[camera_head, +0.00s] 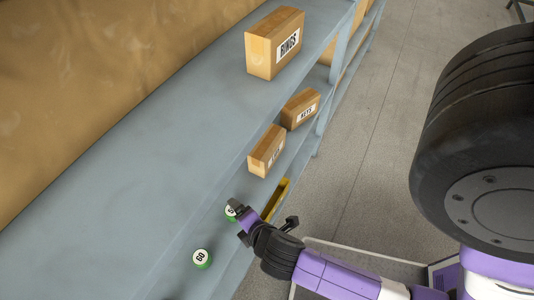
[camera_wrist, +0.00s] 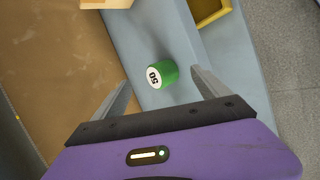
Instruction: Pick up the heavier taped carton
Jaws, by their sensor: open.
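One carton labelled RINGS (camera_head: 275,43) stands on the blue-grey shelf at the top. A second labelled carton (camera_head: 300,109) and a third carton (camera_head: 267,150), its label hard to read, stand closer to my gripper. I cannot tell which carton is heavier, and tape is not clear at this size. My gripper (camera_head: 264,213) is open and empty, below the third carton in the picture. In the wrist view, a carton edge (camera_wrist: 105,3) shows at the top, beyond the open fingers (camera_wrist: 160,92).
A yellow tray (camera_head: 276,199) lies beside my gripper. Shelf uprights (camera_head: 343,40) border open grey floor (camera_head: 390,130).

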